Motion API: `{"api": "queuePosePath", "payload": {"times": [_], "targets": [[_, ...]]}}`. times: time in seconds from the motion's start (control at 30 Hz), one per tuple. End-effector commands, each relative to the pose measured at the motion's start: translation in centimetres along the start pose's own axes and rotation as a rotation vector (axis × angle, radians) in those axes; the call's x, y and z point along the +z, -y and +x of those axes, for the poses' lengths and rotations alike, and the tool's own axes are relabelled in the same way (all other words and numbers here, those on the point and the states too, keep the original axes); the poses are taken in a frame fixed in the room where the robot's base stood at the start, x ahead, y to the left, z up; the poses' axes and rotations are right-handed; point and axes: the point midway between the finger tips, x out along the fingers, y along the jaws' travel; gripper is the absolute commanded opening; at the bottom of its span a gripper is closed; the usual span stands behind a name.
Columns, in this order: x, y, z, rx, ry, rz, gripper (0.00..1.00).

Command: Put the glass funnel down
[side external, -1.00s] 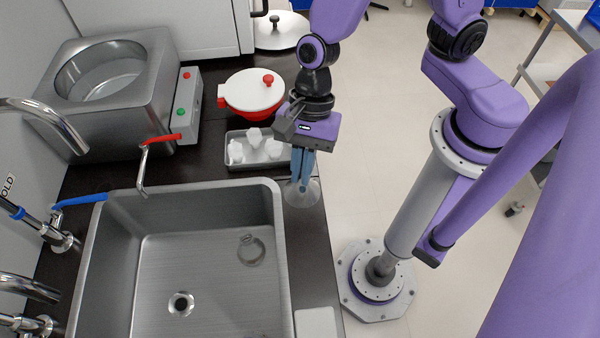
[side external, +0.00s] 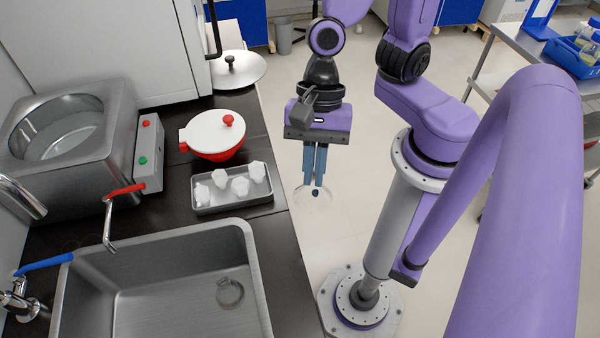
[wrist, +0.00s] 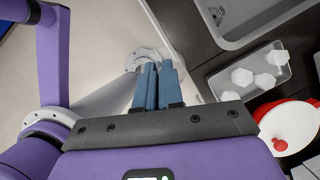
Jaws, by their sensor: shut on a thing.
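My gripper (side external: 315,186) points down with its blue fingers close together, shut on the glass funnel (side external: 313,198). The funnel is clear and faint, its wide rim below the fingertips. In the side view it hangs over the pale floor, to the right of the counter edge, with nothing beneath it but floor.
The dark counter (side external: 278,262) holds a grey tray (side external: 232,205) with several white pieces, a red pot with white lid (side external: 215,136), and a steel bath (side external: 70,130). Bare counter lies right of the sink.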

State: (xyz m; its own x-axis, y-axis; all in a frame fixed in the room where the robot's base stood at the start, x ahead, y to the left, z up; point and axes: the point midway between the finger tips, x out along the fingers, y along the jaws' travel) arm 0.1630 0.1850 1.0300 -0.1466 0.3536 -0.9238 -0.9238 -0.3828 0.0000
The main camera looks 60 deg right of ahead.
Motion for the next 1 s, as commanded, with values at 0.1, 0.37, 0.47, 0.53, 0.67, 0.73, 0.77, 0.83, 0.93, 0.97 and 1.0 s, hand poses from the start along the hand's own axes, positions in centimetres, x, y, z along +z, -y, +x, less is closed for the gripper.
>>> {"api": "queuePosePath", "payload": {"times": [0.1,0.37,0.47,0.53,0.67,0.73,0.77,0.83,0.93,0.97,1.0], "targets": [[-0.3,-1.3,-0.9,-0.003,0.002,-0.001,0.0],[-1.0,-3.8,-2.5,-0.002,0.002,0.0,0.0],[-1.2,-4.5,-2.9,-0.001,0.002,0.0,0.0],[-1.3,-4.8,-3.1,-0.002,0.001,0.0,0.0],[-1.4,-5.2,-3.3,0.0,0.0,0.001,0.0],[-1.4,-5.3,-3.4,0.0,0.0,0.001,0.0],[-1.4,-5.3,-3.4,0.0,0.0,0.001,0.0],[-1.3,-5.3,-3.5,-0.001,0.001,0.0,0.0],[-0.9,-5.3,-4.3,-0.002,0.005,-0.002,0.0],[-0.7,-5.2,-4.7,-0.003,0.006,-0.003,0.0],[-0.4,-5.2,-5.4,-0.006,0.008,-0.003,0.0]]}}
